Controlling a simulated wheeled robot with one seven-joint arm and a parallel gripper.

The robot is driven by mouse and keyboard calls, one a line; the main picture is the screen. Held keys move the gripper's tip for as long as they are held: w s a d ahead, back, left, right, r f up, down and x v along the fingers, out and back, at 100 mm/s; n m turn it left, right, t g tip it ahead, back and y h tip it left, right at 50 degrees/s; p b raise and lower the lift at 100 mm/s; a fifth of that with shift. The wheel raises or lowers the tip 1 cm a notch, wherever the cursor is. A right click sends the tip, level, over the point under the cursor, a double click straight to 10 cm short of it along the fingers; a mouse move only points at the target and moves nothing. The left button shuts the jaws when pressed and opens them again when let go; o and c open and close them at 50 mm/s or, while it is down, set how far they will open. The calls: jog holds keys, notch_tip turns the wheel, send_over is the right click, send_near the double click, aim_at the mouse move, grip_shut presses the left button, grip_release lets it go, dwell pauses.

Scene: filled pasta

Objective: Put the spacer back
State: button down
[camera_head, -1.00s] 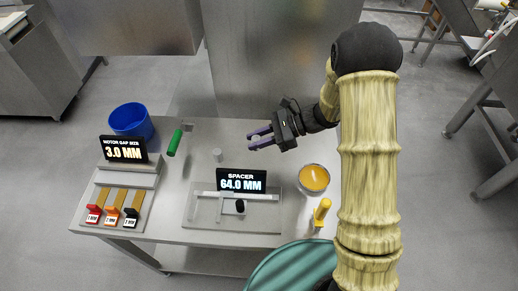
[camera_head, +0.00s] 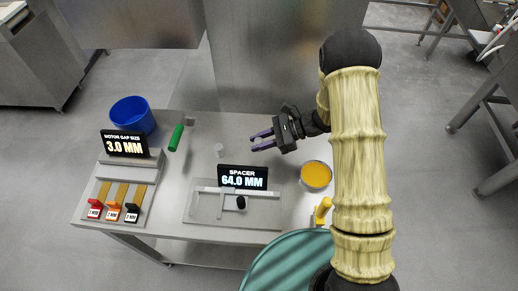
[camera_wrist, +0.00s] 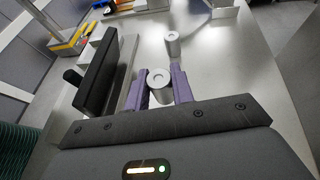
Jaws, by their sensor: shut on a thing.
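My gripper (camera_head: 261,140) is above the table behind the spacer display, its purple fingers pointing left. It is shut on a grey cylindrical spacer (camera_wrist: 158,78) with a round hole in its end, seen between the fingers in the wrist view. A second grey cylinder (camera_head: 219,150) stands upright on the table left of the gripper; it also shows beyond the fingertips in the wrist view (camera_wrist: 172,43). The measuring fixture (camera_head: 205,212) lies in front, under a black display (camera_head: 242,178) reading "SPACER 64.0 MM".
A second display (camera_head: 125,144) reads "MOTOR GAP SIZE 3.0 MM", behind red, orange and black labelled blocks (camera_head: 113,212). A blue bin (camera_head: 132,116), a green cylinder (camera_head: 176,137), a yellow-filled bowl (camera_head: 316,175) and a yellow handle (camera_head: 322,211) stand around. The back middle is mostly clear.

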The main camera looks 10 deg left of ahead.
jog(key=shift+f, duration=0.15)
jog(key=shift+f+p, duration=0.3)
jog(key=shift+f, duration=1.75)
jog(key=shift+f, duration=0.15)
jog(key=c, duration=1.2)
grip_release()
